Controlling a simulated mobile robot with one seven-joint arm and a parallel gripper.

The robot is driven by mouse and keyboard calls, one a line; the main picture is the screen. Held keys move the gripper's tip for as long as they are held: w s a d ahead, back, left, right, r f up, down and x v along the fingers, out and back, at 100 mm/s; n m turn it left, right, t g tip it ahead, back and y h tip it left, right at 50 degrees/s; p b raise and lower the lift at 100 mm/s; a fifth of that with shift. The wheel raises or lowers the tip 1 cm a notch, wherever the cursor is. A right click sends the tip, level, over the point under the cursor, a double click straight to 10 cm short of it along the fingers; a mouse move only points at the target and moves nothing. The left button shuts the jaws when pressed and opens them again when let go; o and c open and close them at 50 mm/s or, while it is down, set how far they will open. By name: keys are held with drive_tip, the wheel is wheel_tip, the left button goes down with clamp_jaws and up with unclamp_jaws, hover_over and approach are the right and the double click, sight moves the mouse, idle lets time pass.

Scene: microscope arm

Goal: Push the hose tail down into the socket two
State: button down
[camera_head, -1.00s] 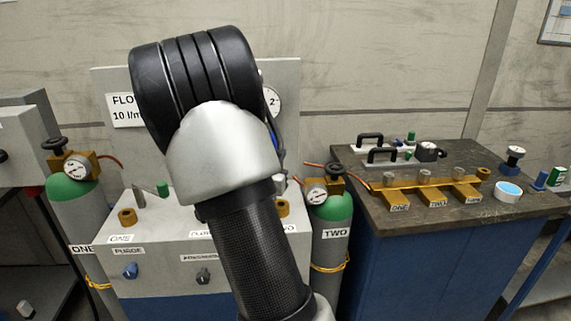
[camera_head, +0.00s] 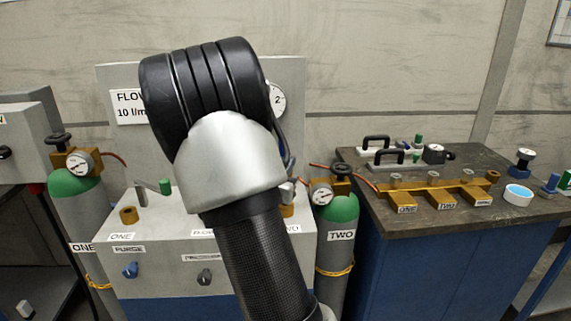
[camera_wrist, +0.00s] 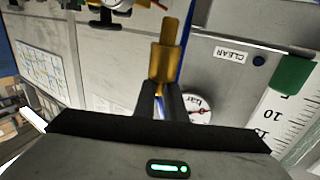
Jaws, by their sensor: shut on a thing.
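In the wrist view my gripper (camera_wrist: 160,98) is shut on a brass fitting, which I take to be the hose tail (camera_wrist: 165,62). Its thick body is at the fingertips and a narrower stem points away from them. In the head view my arm hides the gripper and the hose tail. A brass socket (camera_head: 287,211) shows just right of my arm on the white panel box, by a label ending in "WO"; I take it for socket two. Most of it is hidden, and I cannot tell whether the hose tail touches it.
The socket at ONE (camera_head: 128,215) stands at the box's left. Green-topped cylinders, ONE (camera_head: 75,184) and TWO (camera_head: 339,210), flank the box. The dark bench (camera_head: 370,222) at right carries a brass manifold (camera_head: 437,187). A gauge (camera_wrist: 196,110) lies beside my fingers in the wrist view.

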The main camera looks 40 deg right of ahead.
drive_tip(key=shift+f+b, duration=1)
drive_tip(key=shift+f, duration=0.5)
drive_tip(key=shift+f+b, duration=2.05)
drive_tip(key=shift+b, duration=0.1)
idle(0.6)
drive_tip(key=c, duration=1.7)
unclamp_jaws()
drive_tip(key=shift+c, duration=0.2)
drive_tip(key=p+v, duration=0.2)
drive_tip(key=v, duration=1.5)
drive_tip(key=shift+a+p, duration=0.2)
drive_tip(key=shift+p, duration=0.1)
